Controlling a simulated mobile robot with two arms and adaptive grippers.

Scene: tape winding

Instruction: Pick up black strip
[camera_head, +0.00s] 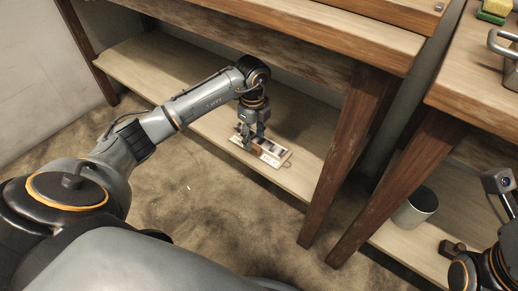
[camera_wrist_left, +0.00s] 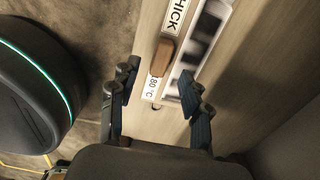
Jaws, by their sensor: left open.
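My left gripper (camera_head: 254,140) is open over the low wooden shelf, pointing down at a small labelled board (camera_head: 271,158). In the left wrist view its two dark fingers (camera_wrist_left: 158,75) stand apart, with the near end of the board between and beyond them. The board carries white labels, one reading "80°C" (camera_wrist_left: 152,88), a brown block (camera_wrist_left: 162,57), and a pale panel with blurred black patches (camera_wrist_left: 200,45). I cannot tell which black patch is the black strip. Nothing is seen held. The right arm shows at the lower right; its fingers are not seen.
The shelf (camera_head: 150,72) lies under a wooden tabletop (camera_head: 330,32), with a thick leg (camera_head: 345,160) right of the board. A grey cup (camera_head: 415,206) stands on another low shelf at right. A green and yellow item (camera_head: 494,10) is at top right. The shelf left of the board is clear.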

